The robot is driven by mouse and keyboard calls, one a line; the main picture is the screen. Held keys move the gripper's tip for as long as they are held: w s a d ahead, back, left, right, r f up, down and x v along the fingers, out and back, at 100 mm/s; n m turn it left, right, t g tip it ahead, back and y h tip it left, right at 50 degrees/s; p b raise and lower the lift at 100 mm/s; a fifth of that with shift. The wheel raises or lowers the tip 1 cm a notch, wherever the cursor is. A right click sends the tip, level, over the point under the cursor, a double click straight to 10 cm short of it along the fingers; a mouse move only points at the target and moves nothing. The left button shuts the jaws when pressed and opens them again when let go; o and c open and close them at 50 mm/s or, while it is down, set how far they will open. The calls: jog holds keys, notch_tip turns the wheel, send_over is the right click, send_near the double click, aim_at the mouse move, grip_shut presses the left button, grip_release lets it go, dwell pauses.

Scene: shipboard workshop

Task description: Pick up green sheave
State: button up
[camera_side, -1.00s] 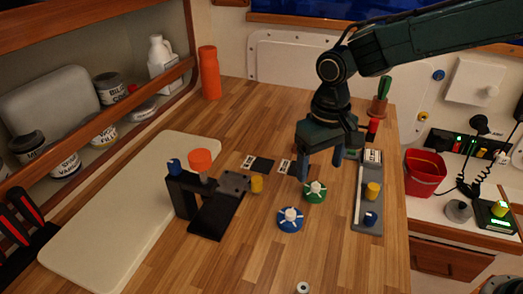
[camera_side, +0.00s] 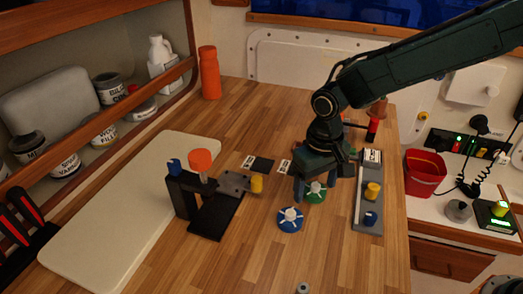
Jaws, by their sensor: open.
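The green sheave (camera_side: 316,192) lies flat on the wooden bench, with a pale hub on top. My gripper (camera_side: 312,190) is open and low, directly at the green sheave, with its fingers pointing down. One finger shows at the sheave's left side; the other finger is hard to make out. The gripper body hides the sheave's far part. Whether the fingers touch the sheave I cannot tell. A blue sheave (camera_side: 290,220) with a pale hub lies just in front and to the left.
A black fixture (camera_side: 212,215) with an orange knob stands left of the sheaves. A cream board (camera_side: 120,215) lies at left. The bench front is mostly clear.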

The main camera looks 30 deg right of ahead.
dwell(0.4)
jog(key=c, duration=1.1)
jog(key=shift+r, duration=0.1)
notch_tip(320, 180, up, 20)
dwell(0.5)
